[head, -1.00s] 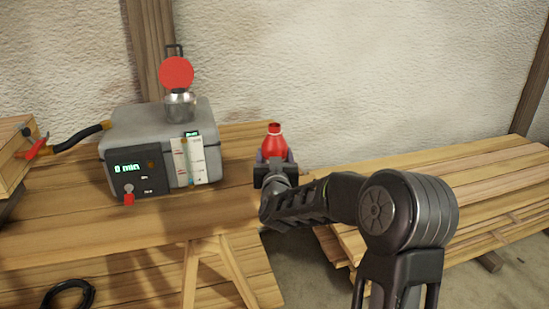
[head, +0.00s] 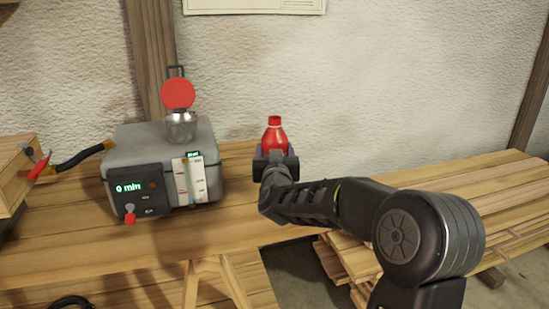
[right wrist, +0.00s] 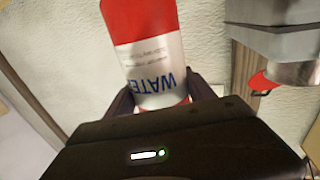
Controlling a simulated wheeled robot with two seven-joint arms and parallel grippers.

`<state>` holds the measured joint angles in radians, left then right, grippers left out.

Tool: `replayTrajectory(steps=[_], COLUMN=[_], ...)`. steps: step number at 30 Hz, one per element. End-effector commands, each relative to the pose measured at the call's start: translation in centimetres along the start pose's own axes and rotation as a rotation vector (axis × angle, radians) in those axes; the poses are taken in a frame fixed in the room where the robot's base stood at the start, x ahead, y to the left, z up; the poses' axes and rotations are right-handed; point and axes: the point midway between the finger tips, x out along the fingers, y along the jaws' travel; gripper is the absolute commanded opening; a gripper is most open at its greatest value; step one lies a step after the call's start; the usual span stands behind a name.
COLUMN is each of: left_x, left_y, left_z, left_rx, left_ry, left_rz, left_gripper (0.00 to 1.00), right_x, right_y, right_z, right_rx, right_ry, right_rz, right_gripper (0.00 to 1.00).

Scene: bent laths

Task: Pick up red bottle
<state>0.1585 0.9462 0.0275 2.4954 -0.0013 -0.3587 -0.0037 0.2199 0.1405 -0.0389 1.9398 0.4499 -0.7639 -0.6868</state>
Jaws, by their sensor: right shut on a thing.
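The red bottle (head: 274,136) is upright in the head view, near the right end of the wooden workbench (head: 235,215). In the right wrist view, the bottle (right wrist: 155,60) shows a white label with blue lettering between my right gripper's dark fingers (right wrist: 160,100). My left gripper is in neither view.
A grey machine (head: 160,160) with a green "0 min" display stands on the bench, left of the bottle. A metal vessel and red disc are on top. Stacked planks (head: 480,200) lie to the right, beyond a gap. A plaster wall (head: 380,80) is behind.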

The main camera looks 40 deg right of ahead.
Motion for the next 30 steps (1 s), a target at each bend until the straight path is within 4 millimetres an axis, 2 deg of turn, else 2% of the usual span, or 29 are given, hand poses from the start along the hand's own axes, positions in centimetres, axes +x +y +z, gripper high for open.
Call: replayTrajectory(steps=[3,9,30], left_x=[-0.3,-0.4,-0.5], left_y=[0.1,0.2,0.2], left_z=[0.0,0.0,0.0], left_rx=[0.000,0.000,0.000], left_ry=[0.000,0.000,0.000], left_rz=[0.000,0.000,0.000], left_gripper=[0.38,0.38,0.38], right_x=[0.0,0.0,0.0], right_y=[0.0,0.0,0.0], right_z=[-1.0,-1.8,-2.0], right_rx=[0.000,0.000,0.000], right_ry=[0.002,0.001,0.001], right_rz=[0.000,0.000,0.000], right_gripper=[0.17,0.17,0.17])
